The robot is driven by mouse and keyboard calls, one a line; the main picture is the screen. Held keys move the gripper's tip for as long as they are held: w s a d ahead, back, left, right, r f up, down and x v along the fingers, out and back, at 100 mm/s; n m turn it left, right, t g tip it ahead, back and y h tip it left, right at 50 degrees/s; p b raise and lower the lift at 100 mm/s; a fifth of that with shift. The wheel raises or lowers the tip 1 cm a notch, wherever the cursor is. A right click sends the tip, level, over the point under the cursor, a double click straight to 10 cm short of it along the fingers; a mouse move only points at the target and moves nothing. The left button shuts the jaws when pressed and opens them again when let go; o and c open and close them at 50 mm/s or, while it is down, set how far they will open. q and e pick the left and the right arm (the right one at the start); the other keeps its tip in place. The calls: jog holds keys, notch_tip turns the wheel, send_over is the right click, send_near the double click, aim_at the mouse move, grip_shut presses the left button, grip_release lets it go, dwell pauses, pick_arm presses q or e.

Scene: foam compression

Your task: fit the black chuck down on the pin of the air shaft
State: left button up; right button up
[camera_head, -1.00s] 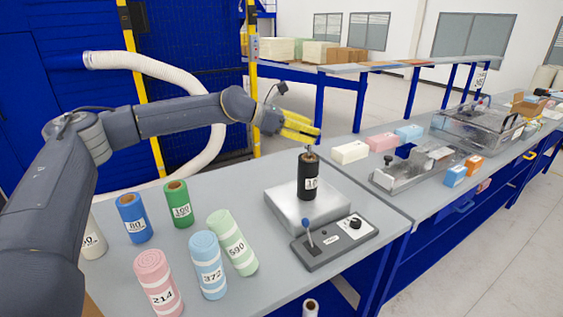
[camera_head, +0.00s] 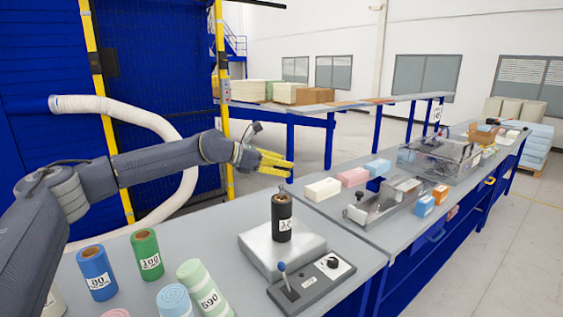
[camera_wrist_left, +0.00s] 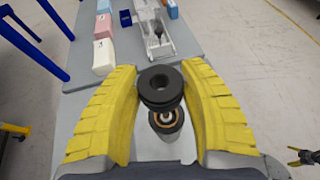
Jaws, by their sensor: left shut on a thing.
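My left gripper (camera_head: 276,164) is shut on the black chuck (camera_wrist_left: 160,78), a thick dark ring held between the yellow fingers in the left wrist view. The chuck does not show clearly in the head view. A black labelled roll (camera_head: 281,222) stands upright on a silver block, with a small metal pin (camera_head: 282,188) at its top, just below the fingers. In the wrist view, the round end of the upright shaft (camera_wrist_left: 167,119) shows a copper-coloured ring and pale centre, partly hidden by the chuck. I cannot tell whether chuck and pin touch. A small yellow-tipped gripper (camera_wrist_left: 304,157), likely my right, is at lower right.
The silver block (camera_head: 257,249) sits on the grey table beside a control box (camera_head: 312,283) with a blue-knobbed lever. Blue (camera_head: 96,272) and green (camera_head: 147,255) rolls stand at left. Foam blocks (camera_head: 322,189) and a clamp fixture (camera_head: 385,203) lie to the right.

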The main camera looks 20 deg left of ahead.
aim_at(281, 200)
pick_arm(q)
jog(key=shift+f, duration=1.15)
jog(key=shift+f, duration=3.25)
jog(key=o, duration=1.4)
jog(key=shift+c, duration=0.2)
jog(key=shift+a+r, duration=0.1)
jog(key=s+a+r, duration=0.4)
jog(key=r, duration=0.1)
jog(key=shift+s+a+r, duration=0.15)
jog(key=shift+a+r, duration=0.1)
jog(key=shift+a, duration=0.1)
dwell(0.5)
jog(key=shift+d, duration=0.15)
